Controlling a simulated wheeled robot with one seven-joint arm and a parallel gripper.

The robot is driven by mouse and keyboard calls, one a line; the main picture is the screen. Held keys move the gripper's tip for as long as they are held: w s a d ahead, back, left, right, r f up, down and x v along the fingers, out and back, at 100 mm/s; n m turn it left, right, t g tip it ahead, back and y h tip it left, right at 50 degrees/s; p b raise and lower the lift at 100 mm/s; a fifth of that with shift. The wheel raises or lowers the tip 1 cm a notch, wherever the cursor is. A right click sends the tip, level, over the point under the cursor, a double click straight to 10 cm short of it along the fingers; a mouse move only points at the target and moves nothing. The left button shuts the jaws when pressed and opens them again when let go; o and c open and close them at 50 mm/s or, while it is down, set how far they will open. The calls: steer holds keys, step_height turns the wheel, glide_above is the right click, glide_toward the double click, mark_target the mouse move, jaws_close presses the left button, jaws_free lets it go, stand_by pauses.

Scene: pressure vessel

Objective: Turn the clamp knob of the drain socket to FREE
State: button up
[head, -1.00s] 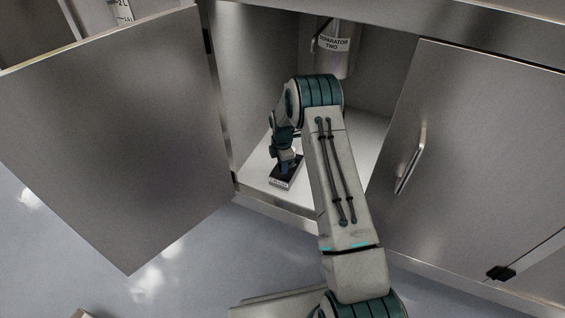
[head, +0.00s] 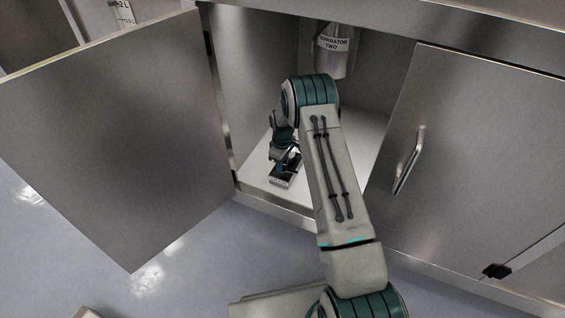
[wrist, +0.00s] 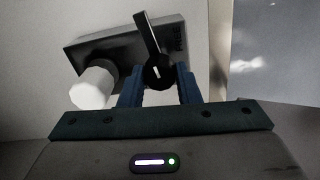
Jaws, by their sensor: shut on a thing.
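The drain socket is a dark grey box (wrist: 105,44) on the cabinet floor, with a white round stub (wrist: 93,87) on its left in the wrist view. In the head view its labelled front (head: 280,181) shows below my gripper (head: 284,164). The clamp knob (wrist: 158,72) is black, with a long pointer (wrist: 148,36) aimed up and slightly left in the wrist view. My gripper (wrist: 158,86) has its two blue fingers on either side of the knob and is shut on it.
A metal vessel labelled SEPARATOR TWO (head: 334,48) hangs at the cabinet's back. An open door (head: 115,135) stands on the left, and a closed door with a handle (head: 410,160) is on the right. The white cabinet floor (head: 258,187) is mostly clear around the socket.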

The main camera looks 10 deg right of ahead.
steer(key=shift+m, duration=0.8)
steer(key=o, duration=1)
step_height(320, 180, up, 14)
steer(key=p, duration=0.4)
steer(key=shift+f, duration=0.15)
